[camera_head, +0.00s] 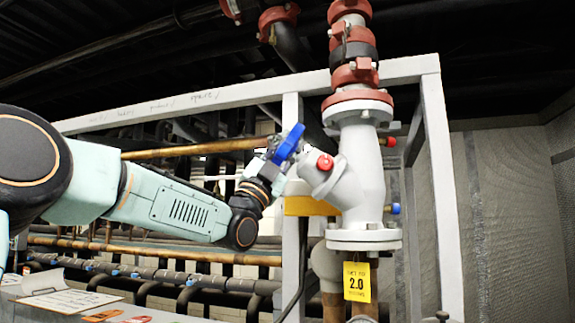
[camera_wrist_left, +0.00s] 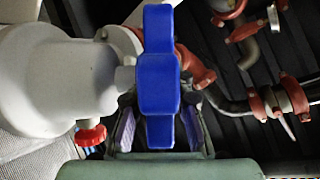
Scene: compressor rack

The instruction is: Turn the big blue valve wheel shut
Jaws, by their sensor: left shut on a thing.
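The big blue valve wheel (camera_head: 289,144) sits on the angled stem of a grey-white valve body (camera_head: 361,170) in the head view. My left gripper (camera_head: 272,160) is at the wheel's near-left rim and shut on it. In the left wrist view the blue wheel (camera_wrist_left: 158,75) stands edge-on, its lower part between the two fingers of my left gripper (camera_wrist_left: 158,135). The valve body (camera_wrist_left: 60,80) fills the left of that view. The fingertips are partly hidden by the wheel. My right gripper is in neither view.
A small red knob (camera_head: 325,162) is on the valve body close to the wheel. A grey frame post (camera_head: 292,220) stands just behind. Copper and dark pipes run behind my left arm.

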